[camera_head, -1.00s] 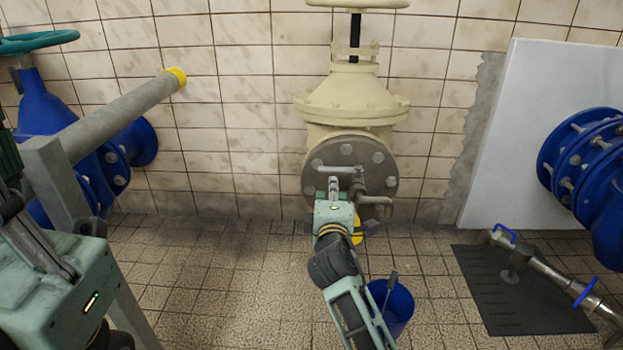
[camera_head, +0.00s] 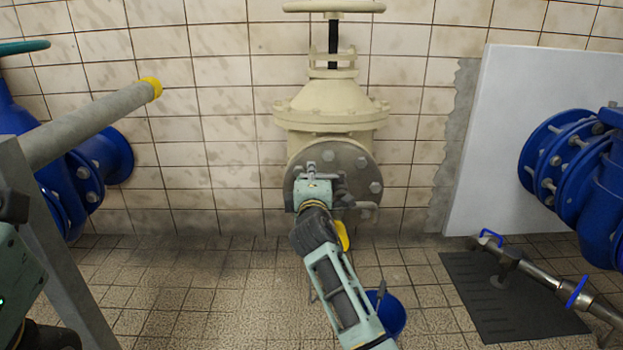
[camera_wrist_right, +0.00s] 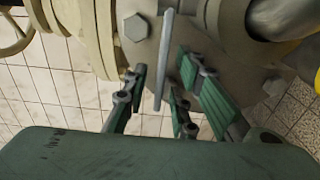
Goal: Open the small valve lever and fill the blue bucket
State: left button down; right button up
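My right gripper (camera_head: 322,178) is in front of the grey flange (camera_head: 358,166) of the cream valve and hides much of the small pipework there. In the right wrist view its green fingers (camera_wrist_right: 160,95) are apart. A thin grey bar, which looks like the small valve lever (camera_wrist_right: 165,55), stands between them, with gaps on both sides. A small spout (camera_head: 368,208) shows to the right of the gripper. The blue bucket (camera_head: 391,314) stands on the floor below, partly behind my right arm; its inside is mostly hidden. My left gripper's fingers are not clearly seen at the left edge.
A grey pipe with a yellow end (camera_head: 150,88) and a grey post (camera_head: 50,240) stand at left. A yellow object (camera_head: 342,235) is partly hidden behind my right arm. A metal pipe with blue handles (camera_head: 545,272) lies over a dark mat (camera_head: 500,310) at right. Floor left of the bucket is clear.

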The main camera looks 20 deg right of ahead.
jog(key=shift+c, duration=0.5)
grip_shut()
